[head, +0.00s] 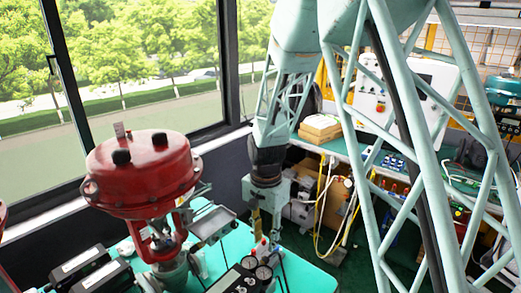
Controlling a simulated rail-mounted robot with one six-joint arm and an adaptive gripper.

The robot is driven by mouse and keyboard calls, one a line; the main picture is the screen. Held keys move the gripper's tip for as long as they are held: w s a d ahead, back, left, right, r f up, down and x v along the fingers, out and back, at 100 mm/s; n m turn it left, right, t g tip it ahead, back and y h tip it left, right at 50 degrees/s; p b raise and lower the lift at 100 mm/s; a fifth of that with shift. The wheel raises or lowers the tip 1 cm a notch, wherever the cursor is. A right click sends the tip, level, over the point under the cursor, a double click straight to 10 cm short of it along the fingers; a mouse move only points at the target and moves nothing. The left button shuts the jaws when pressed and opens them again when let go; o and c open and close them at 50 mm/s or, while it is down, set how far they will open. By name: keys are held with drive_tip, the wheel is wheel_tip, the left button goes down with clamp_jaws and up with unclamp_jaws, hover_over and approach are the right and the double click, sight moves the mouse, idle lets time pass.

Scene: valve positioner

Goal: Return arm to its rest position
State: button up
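My gripper (265,226) hangs down at the end of my pale green lattice arm, in the middle of the head view. Its fingers point down over the right part of the green table (312,279). They are small here, and I cannot tell whether they are apart or closed, or whether they touch anything. Just below them are small red and white parts and the black positioner (236,280) with round gauges. The red valve actuator (145,170) stands upright to the left of my gripper, with a clear gap between them.
A grey box (212,224) sits between the red actuator and my gripper. Black devices (88,270) lie at the front left. Behind are windows, a workbench with a cardboard box (320,128), a white panel (405,92) and hanging cables. My near arm link covers much of the right side.

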drive_tip(key=s+d+r+n+t, duration=0.1)
drive_tip(key=s+d+r, duration=0.35)
drive_tip(key=r, duration=0.35)
drive_tip(key=s+d+r+n, duration=0.1)
drive_tip(key=s+d+r, duration=0.2)
drive_tip(key=s+r, duration=0.35)
drive_tip(key=s+d+r+n+t, duration=0.1)
drive_tip(key=s+d+r, duration=0.25)
drive_tip(key=r, duration=0.65)
drive_tip(key=s+d+r+n, duration=0.1)
drive_tip(key=s+d+r, duration=0.1)
drive_tip(key=s, duration=0.6)
drive_tip(key=s+d+r+n+t, duration=0.1)
drive_tip(key=s+d+r+n, duration=0.1)
drive_tip(key=s, duration=0.6)
drive_tip(key=s+d+r+n+t, duration=0.1)
drive_tip(key=s+d+r, duration=0.3)
drive_tip(key=s, duration=0.4)
drive_tip(key=shift+r, duration=0.35)
